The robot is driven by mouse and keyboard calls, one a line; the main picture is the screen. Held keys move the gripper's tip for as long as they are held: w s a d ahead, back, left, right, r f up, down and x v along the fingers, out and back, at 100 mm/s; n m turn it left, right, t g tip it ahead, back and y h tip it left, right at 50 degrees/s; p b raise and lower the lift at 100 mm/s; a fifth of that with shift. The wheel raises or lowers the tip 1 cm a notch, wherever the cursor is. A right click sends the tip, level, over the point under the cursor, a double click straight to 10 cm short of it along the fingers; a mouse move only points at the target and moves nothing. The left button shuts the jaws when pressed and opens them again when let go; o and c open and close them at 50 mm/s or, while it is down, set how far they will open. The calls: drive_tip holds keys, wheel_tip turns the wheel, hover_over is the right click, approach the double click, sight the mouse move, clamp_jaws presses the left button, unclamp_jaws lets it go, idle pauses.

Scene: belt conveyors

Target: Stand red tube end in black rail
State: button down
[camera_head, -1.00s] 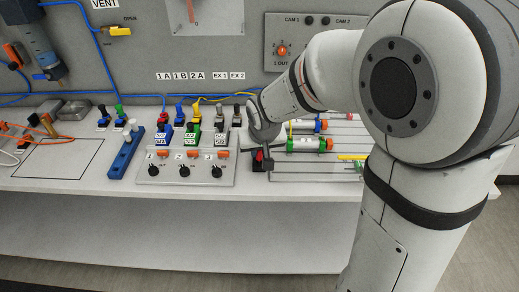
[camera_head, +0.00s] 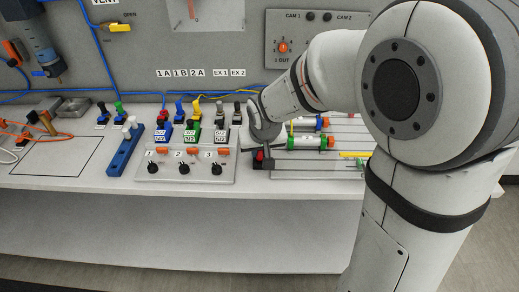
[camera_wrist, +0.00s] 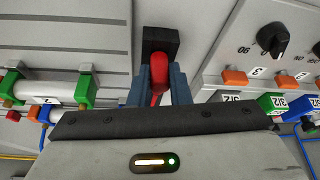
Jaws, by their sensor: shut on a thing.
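A red tube end (camera_wrist: 158,72) is held between the two blue-grey fingers of my gripper (camera_wrist: 160,80) in the wrist view. Its rounded red top shows at the fingertips, and a thinner red part runs back between the fingers. The short black rail (camera_wrist: 161,34) lies just beyond and partly behind the tube end. I cannot tell whether the tube end touches the rail or sits in it. In the head view the red tube end (camera_head: 258,155) shows small above the dark rail (camera_head: 259,165), and my arm partly hides this area.
A control panel with three black knobs (camera_head: 185,168) stands left of the rail. Green-ended white cylinders (camera_head: 306,142) lie on a grey slotted plate to the right. Valves with coloured levers stand behind the panel. A blue block (camera_head: 125,150) stands farther left.

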drive_tip(key=c, duration=0.9)
unclamp_jaws()
drive_tip(key=shift+r+p, duration=2.35)
drive_tip(key=shift+r, duration=1.15)
drive_tip(key=shift+d, duration=0.1)
